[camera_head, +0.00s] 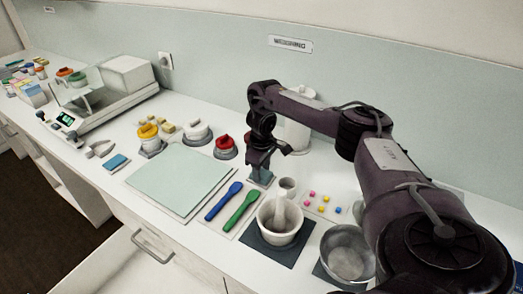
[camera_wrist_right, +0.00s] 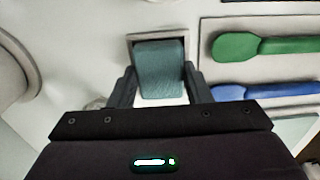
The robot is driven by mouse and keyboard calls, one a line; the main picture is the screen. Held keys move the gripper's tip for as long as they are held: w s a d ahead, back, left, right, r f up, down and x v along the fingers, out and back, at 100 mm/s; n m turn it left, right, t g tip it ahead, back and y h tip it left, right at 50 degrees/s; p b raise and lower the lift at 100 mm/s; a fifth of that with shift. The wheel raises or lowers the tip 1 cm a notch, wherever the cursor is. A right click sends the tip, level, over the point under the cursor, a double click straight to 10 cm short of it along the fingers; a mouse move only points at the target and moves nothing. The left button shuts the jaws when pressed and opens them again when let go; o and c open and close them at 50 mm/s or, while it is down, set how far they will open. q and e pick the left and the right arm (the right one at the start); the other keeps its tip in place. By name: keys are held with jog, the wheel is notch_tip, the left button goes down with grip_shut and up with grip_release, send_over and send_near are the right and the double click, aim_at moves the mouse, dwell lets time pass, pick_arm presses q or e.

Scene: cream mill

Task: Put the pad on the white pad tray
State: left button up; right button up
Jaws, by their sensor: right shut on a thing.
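My right gripper (camera_head: 261,160) is shut on a small teal pad (camera_head: 259,174), which hangs below the fingers. In the right wrist view the pad (camera_wrist_right: 160,68) sits between the two fingers of the right gripper (camera_wrist_right: 160,88). The small white pad tray (camera_wrist_right: 134,38) shows around the far end of the pad in that view, and the pad hides most of its inside. I cannot tell whether the pad touches the tray floor. My left gripper is not in view.
A mortar with pestle (camera_head: 279,222) and a metal bowl (camera_head: 347,253) stand in front. A red-lidded jar (camera_head: 227,146) is behind left. A pale green mat (camera_head: 180,180) lies farther left.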

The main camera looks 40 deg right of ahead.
aim_at(262, 173)
jog(key=shift+f, duration=0.15)
jog(key=o, duration=1)
jog(key=shift+c, duration=0.2)
notch_tip(262, 173, up, 12)
jog(key=p, duration=0.6)
jog(key=shift+r, duration=0.2)
